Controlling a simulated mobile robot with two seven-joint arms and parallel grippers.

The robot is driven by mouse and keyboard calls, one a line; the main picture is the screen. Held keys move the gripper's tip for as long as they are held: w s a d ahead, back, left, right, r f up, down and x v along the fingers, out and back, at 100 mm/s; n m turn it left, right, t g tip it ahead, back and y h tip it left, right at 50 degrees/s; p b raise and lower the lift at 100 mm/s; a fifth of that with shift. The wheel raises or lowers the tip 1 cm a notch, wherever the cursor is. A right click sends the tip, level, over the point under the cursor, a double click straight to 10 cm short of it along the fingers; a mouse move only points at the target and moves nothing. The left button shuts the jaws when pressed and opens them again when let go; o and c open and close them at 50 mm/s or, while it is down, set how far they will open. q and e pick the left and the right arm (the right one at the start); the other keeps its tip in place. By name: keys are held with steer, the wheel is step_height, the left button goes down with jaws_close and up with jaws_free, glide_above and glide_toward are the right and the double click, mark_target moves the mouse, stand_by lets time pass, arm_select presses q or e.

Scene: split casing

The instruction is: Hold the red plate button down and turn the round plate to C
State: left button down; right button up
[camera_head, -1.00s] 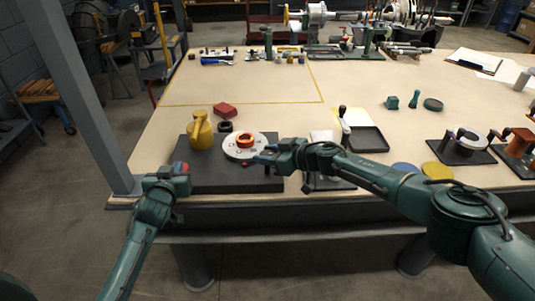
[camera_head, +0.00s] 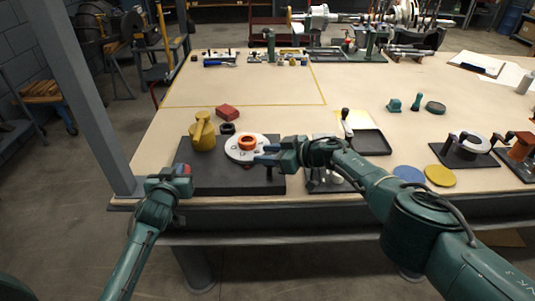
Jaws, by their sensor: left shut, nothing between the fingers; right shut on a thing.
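The white round plate (camera_head: 234,155) lies on a dark base (camera_head: 218,186) at the table's front. An orange ring (camera_head: 247,142) sits at the plate's middle; its letters are too small to read. My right gripper (camera_head: 265,156) is shut at the plate's right edge, its fingers hiding what it grips there. A small dark part shows just below the fingers. My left gripper (camera_head: 184,169) is shut and empty at the base's left front. Red shows at its tip; I cannot tell whether this is the red button or whether the fingers press it.
A yellow lidded vessel (camera_head: 203,137) stands on the base left of the plate. A black tray (camera_head: 369,143) and blue and yellow discs (camera_head: 440,175) lie right.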

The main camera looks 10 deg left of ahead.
steer(key=shift+d+f, duration=0.45)
steer(key=o, duration=0.7)
steer(key=shift+s+d, duration=0.1)
steer(key=o, duration=0.3)
steer(key=shift+a+r, duration=0.1)
steer(key=shift+a, duration=0.1)
steer(key=shift+r, duration=0.1)
